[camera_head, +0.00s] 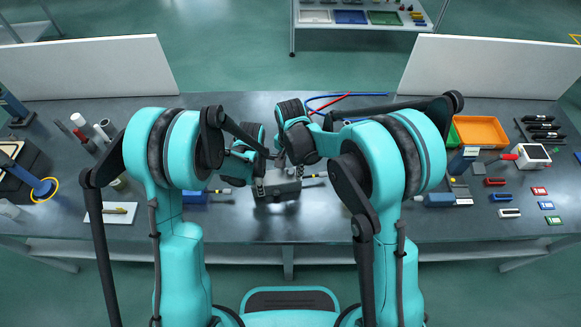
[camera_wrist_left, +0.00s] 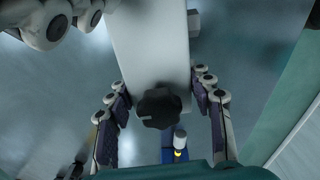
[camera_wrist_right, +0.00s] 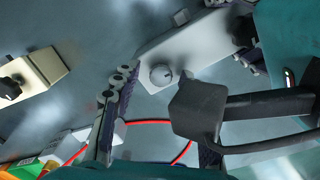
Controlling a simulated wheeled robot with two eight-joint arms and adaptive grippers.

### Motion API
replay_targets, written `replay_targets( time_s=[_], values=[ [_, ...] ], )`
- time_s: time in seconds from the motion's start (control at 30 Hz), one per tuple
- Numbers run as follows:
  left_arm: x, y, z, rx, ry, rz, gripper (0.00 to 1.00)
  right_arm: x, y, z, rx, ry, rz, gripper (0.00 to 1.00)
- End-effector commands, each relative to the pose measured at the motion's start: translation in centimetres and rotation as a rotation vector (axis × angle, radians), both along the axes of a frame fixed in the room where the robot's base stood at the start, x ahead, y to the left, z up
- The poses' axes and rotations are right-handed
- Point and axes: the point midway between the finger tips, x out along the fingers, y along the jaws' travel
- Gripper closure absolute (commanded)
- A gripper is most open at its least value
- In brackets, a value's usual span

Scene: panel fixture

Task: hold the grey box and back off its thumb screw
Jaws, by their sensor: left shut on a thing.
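The grey box (camera_head: 280,190) is at the middle of the bench, partly hidden by my grippers. In the left wrist view it is a long pale block (camera_wrist_left: 150,45) with a black lobed thumb screw (camera_wrist_left: 159,108) near its close end. My left gripper (camera_wrist_left: 161,82) is shut on the box, one finger at each side. In the right wrist view the box (camera_wrist_right: 195,48) carries a round pale boss (camera_wrist_right: 161,74). My right gripper (camera_wrist_right: 165,95) is open beside that end, with nothing seen between its fingers. A dark block (camera_wrist_right: 198,108) hides part of its right finger.
Blue-bodied tools lie left (camera_head: 195,198) and right (camera_head: 437,200) of the box. An orange bin (camera_head: 480,131) and several small items fill the right side. A white tray (camera_head: 110,213) and upright cylinders (camera_head: 84,125) stand left. Red and blue cables (camera_head: 345,97) lie behind.

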Motion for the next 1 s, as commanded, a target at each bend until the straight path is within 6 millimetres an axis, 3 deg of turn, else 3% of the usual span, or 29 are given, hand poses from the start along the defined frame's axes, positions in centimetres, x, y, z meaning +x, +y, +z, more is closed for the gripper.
replay_targets(
  time_s=[0.27, 0.37, 0.7, 1.0],
  values=[
    [0.0, 0.0, 0.0, 0.001, 0.0, 0.0, 0.96, 0.0, 0.0, 0.6, 0.001, -0.001, 0.0, 0.57],
    [0.0, 0.0, 0.0, 0.0, 0.0, 0.0, 0.96, 0.0, 0.0, 1.9, 0.001, -0.001, 0.0, 0.57],
    [0.0, 0.0, 0.0, 0.0, 0.0, 0.0, 0.96, 0.0, 0.0, 9.1, 0.001, -0.001, 0.0, 0.57],
    [0.0, 0.0, 0.0, 0.0, 0.0, -0.001, 0.96, 0.0, 0.0, 11.9, 0.0, 0.0, 0.0, 0.57]
  ],
)
